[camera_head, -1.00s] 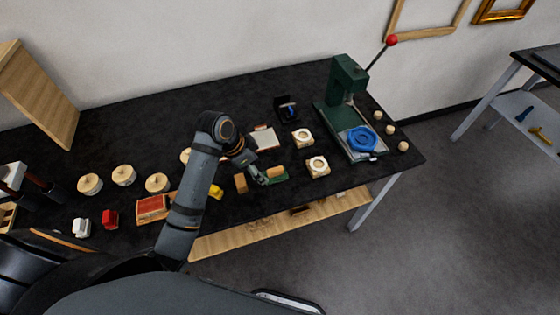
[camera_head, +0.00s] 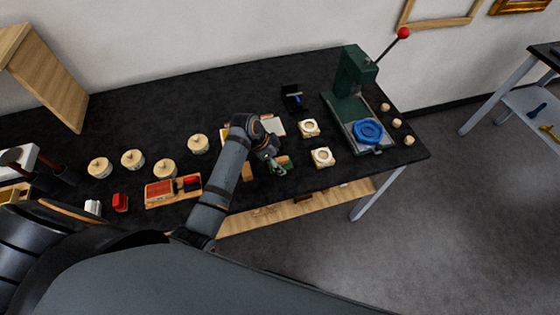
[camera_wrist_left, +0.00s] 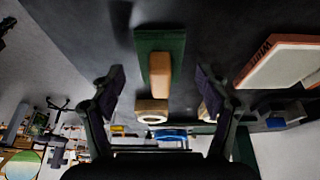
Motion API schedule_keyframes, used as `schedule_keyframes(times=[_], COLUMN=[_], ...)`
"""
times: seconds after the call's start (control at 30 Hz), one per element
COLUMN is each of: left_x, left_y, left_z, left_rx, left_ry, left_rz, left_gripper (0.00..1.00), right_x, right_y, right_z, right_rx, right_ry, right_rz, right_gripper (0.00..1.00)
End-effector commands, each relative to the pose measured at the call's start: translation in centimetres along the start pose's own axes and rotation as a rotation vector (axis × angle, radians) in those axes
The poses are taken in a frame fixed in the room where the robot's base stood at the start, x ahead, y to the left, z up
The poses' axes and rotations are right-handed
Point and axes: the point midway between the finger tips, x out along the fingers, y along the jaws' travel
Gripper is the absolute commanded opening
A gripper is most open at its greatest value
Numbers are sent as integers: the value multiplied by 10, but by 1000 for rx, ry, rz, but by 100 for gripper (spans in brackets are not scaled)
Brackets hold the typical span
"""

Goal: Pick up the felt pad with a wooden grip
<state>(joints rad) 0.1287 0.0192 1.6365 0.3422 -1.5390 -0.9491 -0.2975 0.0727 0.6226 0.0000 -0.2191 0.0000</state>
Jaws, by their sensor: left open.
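The felt pad (camera_wrist_left: 174,45) is a green slab with a light wooden grip block (camera_wrist_left: 160,75) on it. It lies on the black bench and sits between my left fingers in the wrist view. In the head view the pad (camera_head: 286,161) is partly hidden by my left gripper (camera_head: 278,169). My left gripper (camera_wrist_left: 160,88) is open, with one finger on each side of the pad and visible gaps between. I cannot tell how far its fingers are above the bench. My right gripper is not in view.
A green press (camera_head: 352,80) with a blue disc stands farther right. Lidded round pots (camera_head: 133,159) and a red stamp box (camera_head: 160,194) are at left.

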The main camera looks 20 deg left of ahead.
Motion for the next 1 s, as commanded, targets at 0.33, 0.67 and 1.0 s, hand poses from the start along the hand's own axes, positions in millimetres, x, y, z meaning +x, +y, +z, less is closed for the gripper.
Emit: schedule_keyframes(times=[0.33,0.67,1.0], left_x=[10,10,10], left_y=[0,0,0], left_z=[0,1,0], left_rx=[0,0,0], left_ry=[0,0,0], left_rz=[-1,0,-1], left_gripper=[71,27,14], right_x=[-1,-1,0], right_y=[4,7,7], right_z=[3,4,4], right_rx=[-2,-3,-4], right_ry=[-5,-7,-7], right_rz=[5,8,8], right_gripper=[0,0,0])
